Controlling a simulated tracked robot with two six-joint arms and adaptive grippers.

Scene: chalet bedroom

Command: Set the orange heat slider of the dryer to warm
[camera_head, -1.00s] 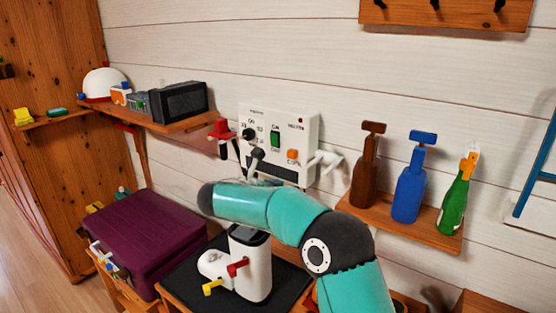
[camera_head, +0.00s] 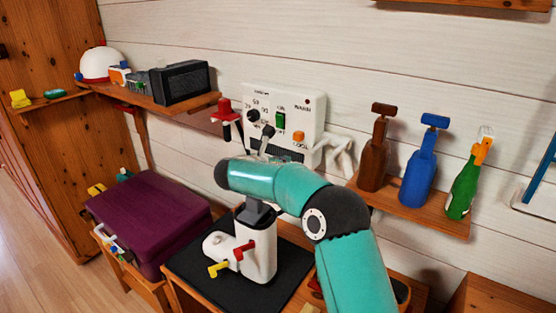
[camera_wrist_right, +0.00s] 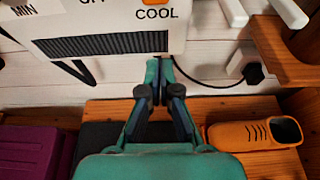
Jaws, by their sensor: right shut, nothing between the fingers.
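The dryer (camera_head: 311,119) is a white box on the plank wall, with a dark knob, a green switch and a grille. Its orange heat slider (camera_head: 298,135) sits low on the right of its face, just above the COOL label, away from the WARM label higher up. My right gripper (camera_head: 268,132) is in front of the dryer, partly hidden by my teal arm. In the wrist view its shut, empty fingers (camera_wrist_right: 154,66) point up below COOL. My left gripper is not in view.
White hooks (camera_head: 343,150) stick out right of the dryer. A red-topped item (camera_head: 225,108) hangs left of it. Brown, blue and green bottles (camera_head: 408,185) stand on a shelf at right. A white dispenser (camera_head: 262,255) stands on a dark mat (camera_head: 190,265) below.

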